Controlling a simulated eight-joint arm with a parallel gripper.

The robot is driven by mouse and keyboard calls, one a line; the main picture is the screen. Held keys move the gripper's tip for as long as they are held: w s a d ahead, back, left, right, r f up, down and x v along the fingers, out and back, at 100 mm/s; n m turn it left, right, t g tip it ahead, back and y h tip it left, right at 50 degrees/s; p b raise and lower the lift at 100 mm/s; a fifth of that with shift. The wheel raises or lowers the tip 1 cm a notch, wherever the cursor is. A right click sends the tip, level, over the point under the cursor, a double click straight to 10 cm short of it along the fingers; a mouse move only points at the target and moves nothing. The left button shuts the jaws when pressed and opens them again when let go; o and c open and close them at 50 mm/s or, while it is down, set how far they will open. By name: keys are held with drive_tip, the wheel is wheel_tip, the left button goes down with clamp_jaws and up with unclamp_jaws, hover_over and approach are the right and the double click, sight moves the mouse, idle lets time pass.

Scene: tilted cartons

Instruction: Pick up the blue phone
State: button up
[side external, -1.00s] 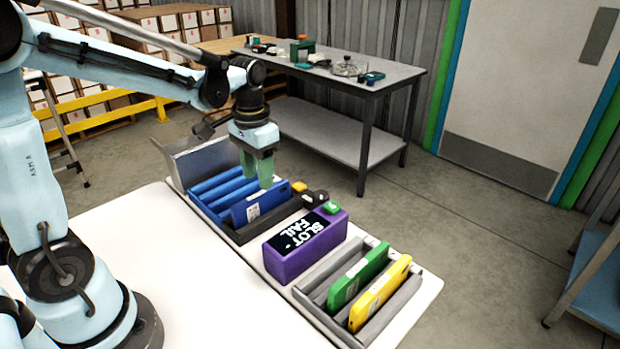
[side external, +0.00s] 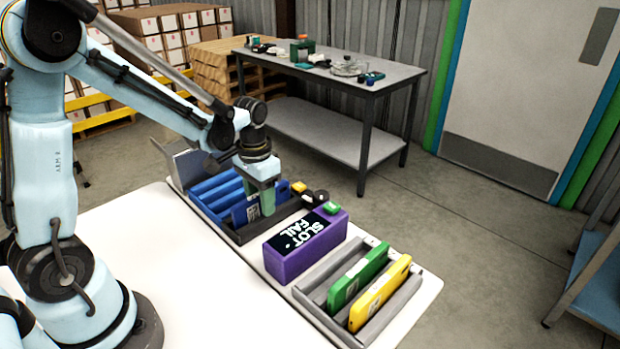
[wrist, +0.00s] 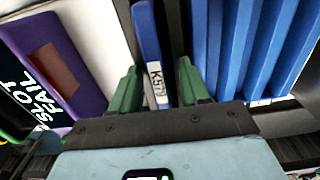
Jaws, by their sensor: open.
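The blue phone (side external: 240,214) stands on edge in the dark front slot of the carton at the back left of the white table. In the wrist view the blue phone (wrist: 148,45) shows a white label reading K579. My gripper (side external: 267,203) is low over that slot, at the phone's right end. In the wrist view my gripper (wrist: 158,85) is open, with one green finger on each side of the phone. A gap shows between the phone and each finger there.
Blue dividers (side external: 213,192) stand behind the phone. A purple box (side external: 305,250) reading SLOT FAIL is to the right. A grey tray (side external: 318,291) beyond it holds a green phone (side external: 358,276) and a yellow phone (side external: 380,293). The white table's front is clear.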

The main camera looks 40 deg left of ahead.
drive_tip(key=shift+c, duration=0.3)
clamp_jaws()
drive_tip(key=shift+r, duration=0.2)
